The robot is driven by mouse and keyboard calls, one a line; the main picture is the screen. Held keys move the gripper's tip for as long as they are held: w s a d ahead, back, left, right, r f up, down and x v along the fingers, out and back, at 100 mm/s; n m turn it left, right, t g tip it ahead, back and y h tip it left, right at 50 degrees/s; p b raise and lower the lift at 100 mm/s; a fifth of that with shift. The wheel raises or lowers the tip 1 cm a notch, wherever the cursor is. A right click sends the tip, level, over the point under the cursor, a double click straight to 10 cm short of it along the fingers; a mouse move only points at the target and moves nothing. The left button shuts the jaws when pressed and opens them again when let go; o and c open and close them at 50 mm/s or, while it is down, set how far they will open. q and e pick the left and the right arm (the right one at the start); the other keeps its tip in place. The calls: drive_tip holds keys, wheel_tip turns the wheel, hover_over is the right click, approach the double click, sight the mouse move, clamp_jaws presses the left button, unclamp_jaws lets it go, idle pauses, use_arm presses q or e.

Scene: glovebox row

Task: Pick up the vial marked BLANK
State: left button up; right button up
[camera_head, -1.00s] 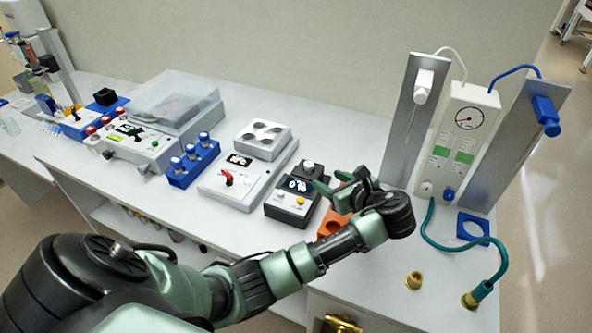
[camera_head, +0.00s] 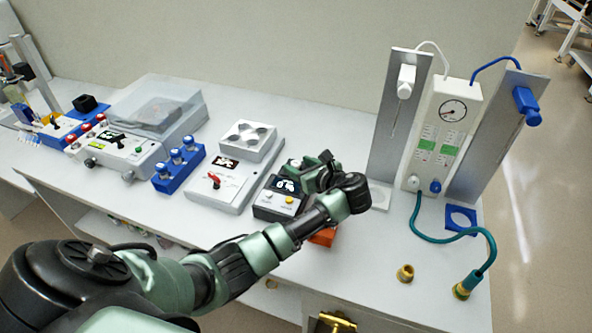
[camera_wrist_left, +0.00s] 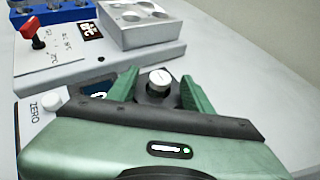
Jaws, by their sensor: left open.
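My left gripper (camera_head: 302,173) is open over the back of this meter. In the left wrist view its two green fingers stand on either side of the cap, with no clear contact.
A white heater unit (camera_head: 222,186) with a red lever and a grey block (camera_head: 248,140) stands left of the meter. An orange block (camera_head: 323,237) lies partly under my arm. A gauge panel (camera_head: 445,130) and teal hose (camera_head: 462,233) stand right. Bench front right holds brass fittings (camera_head: 405,273).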

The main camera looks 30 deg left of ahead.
use_arm(q)
clamp_jaws()
drive_tip(key=shift+r, duration=0.1)
